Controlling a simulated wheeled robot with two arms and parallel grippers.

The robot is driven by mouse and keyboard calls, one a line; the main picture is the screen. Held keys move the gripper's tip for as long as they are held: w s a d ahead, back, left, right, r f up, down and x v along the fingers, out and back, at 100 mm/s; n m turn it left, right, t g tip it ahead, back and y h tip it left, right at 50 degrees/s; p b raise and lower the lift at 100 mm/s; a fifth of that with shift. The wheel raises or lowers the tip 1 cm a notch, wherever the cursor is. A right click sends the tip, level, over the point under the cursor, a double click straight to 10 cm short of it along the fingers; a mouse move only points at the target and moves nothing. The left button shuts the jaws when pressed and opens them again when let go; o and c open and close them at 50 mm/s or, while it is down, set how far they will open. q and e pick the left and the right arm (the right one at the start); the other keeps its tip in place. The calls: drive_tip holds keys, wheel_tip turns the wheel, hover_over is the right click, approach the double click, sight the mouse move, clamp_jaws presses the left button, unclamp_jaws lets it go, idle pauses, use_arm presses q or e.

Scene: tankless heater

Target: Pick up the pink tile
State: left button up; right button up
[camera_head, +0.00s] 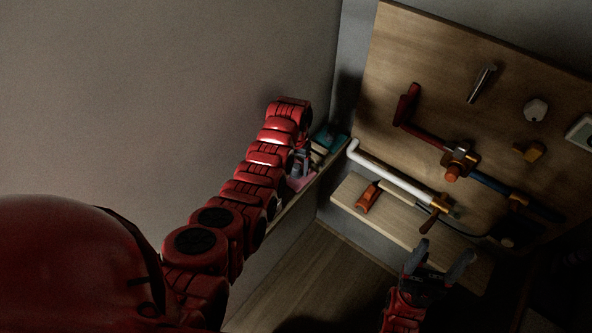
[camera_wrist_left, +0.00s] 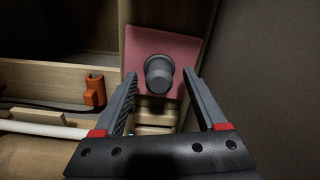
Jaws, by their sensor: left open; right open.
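The pink tile (camera_wrist_left: 185,42) lies flat on a narrow wooden shelf in the left wrist view, with a grey cup-shaped object (camera_wrist_left: 159,72) on its surface. A sliver of the tile (camera_head: 300,182) shows in the head view beside my left arm. My left gripper (camera_wrist_left: 167,88) is open, its two fingers apart on either side of the grey object. I cannot tell whether they touch the tile. In the head view, my left gripper (camera_head: 301,162) is mostly hidden behind its own arm. My right gripper (camera_head: 436,258) is open and empty at the lower right.
A wooden panel (camera_head: 440,60) carries red, brass and blue pipe fittings and a white pipe (camera_head: 390,172). An orange bracket (camera_head: 367,197) sits on a low wooden ledge (camera_head: 410,232). Teal items (camera_head: 328,138) lie at the shelf's far end. A plain wall borders my left arm.

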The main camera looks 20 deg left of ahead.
use_arm(q)
drive_tip(key=shift+f, duration=0.5)
clamp_jaws()
